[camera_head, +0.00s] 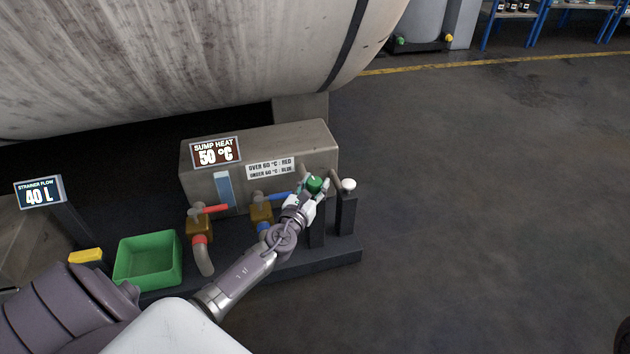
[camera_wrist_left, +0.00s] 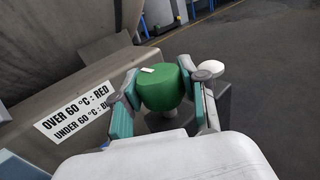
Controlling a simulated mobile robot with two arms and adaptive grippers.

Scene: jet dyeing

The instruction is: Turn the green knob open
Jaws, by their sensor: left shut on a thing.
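The green knob (camera_head: 315,184) sits on top of a dark post in front of the right end of the grey sump box. In the left wrist view the green knob (camera_wrist_left: 160,88) has a small white mark on its top. My left gripper (camera_head: 315,185) reaches it from the front left. In the left wrist view the teal finger pads of my left gripper (camera_wrist_left: 162,92) stand on both sides of the knob, shut on it. The knob's lower stem is partly hidden. My right gripper is not in view.
A white knob (camera_head: 348,185) stands on a post just right. Red-handled (camera_head: 217,209) and blue-handled (camera_head: 273,197) valves are to the left. A green bin (camera_head: 148,284) and a yellow block (camera_head: 86,255) lie farther left. A large tank (camera_head: 200,60) overhangs behind. The floor at right is clear.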

